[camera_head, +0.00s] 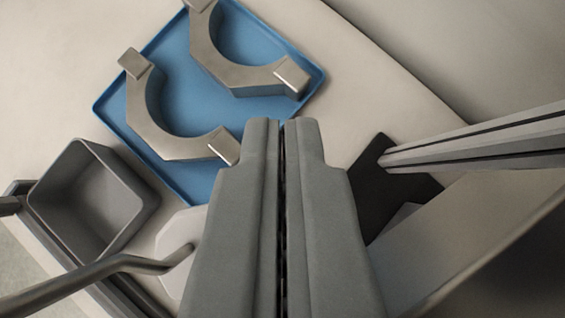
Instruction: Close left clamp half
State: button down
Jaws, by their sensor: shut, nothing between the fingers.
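Two metallic C-shaped clamp halves lie on a blue tray (112,108). One clamp half (160,118) is at the tray's left and lower side. The other clamp half (236,72) is at its upper right. They are apart from each other, and both open toward the upper right. My gripper (283,125) is shut and empty, its two grey fingers side by side in the lower middle. Its tips show beside the tray's lower right edge; I cannot tell how high they are above it. The view does not show which half is the left one.
A grey open box (92,200) stands at the left. A bent metal rod (100,271) crosses the lower left. A dark plate (385,180) with a metal profile bar (485,143) is at the right. A large metal surface (455,245) fills the lower right. Bare table shows above right of the tray.

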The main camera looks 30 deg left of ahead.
jog(key=s+d+n+g+y, duration=0.2)
jog(key=s+d+n, duration=0.2)
jog(key=s, duration=0.5)
jog(key=s+d+n+g+y, duration=0.1)
jog(key=s+d+n, duration=0.3)
jog(key=s+d, duration=0.4)
jog(key=shift+s+g+y, duration=0.4)
jog(key=shift+s+g, duration=0.15)
jog(key=shift+g, duration=0.15)
jog(key=shift+d+f, duration=0.1)
